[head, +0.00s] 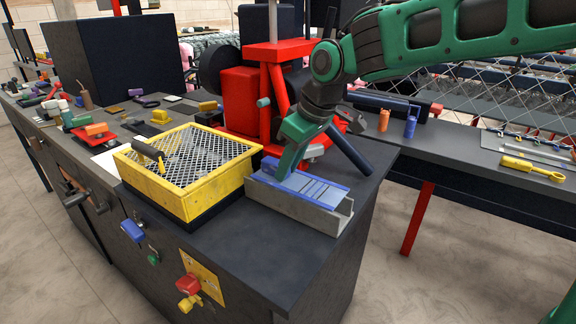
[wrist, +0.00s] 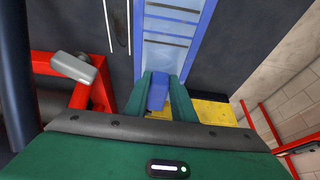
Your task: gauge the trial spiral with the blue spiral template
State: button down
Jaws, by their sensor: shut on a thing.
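The blue spiral template (head: 318,190) is a flat slotted blue plate. It lies in a grey metal trough (head: 310,212) at the near right of the dark bench. My gripper (head: 284,170) is at its left end, pointing down. In the wrist view my gripper (wrist: 160,84) is shut on a blue grip block (wrist: 157,96), and the slotted plate (wrist: 176,28) extends beyond it. The template looks flat, low inside the trough; I cannot tell if it touches the floor. I cannot make out the trial spiral; it may be hidden under the plate or fingers.
A yellow mesh-topped box (head: 192,172) stands close left of the trough. A red machine frame (head: 276,80) rises behind my gripper. The bench's front edge is close to the trough. Another bench with a yellow tool (head: 532,168) is at the right.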

aim_at(304, 184)
jog(key=shift+f, duration=0.55)
dwell(0.4)
jog(key=c, duration=1.4)
grip_release()
jog(key=shift+r, duration=0.1)
jog(key=v, duration=1)
jog(key=shift+d+r, duration=0.2)
jog(key=s+d+f+m+h, duration=0.1)
jog(key=s+d+f+m, duration=0.2)
jog(key=d, duration=0.5)
jog(key=s+d+f+m+h, duration=0.1)
jog(key=s+d+f+m, duration=0.15)
jog(key=d, duration=0.45)
jog(key=s+d+f+m, duration=0.3)
jog(key=d+m, duration=0.1)
jog(key=d, duration=0.4)
jog(key=s+d+f+m+g, duration=0.1)
jog(key=s+d+f+m, duration=0.1)
jog(key=s, duration=0.4)
jog(key=s+d+f+m+g, duration=0.1)
jog(key=s+d+f+m, duration=0.2)
jog(key=s+d+f, duration=0.1)
jog(key=s+d+f+m+g+h, duration=0.1)
jog(key=s+d+f+m, duration=0.1)
jog(key=s+d, duration=0.3)
jog(key=s+f, duration=0.1)
jog(key=s, duration=0.1)
jog(key=shift+s, duration=0.3)
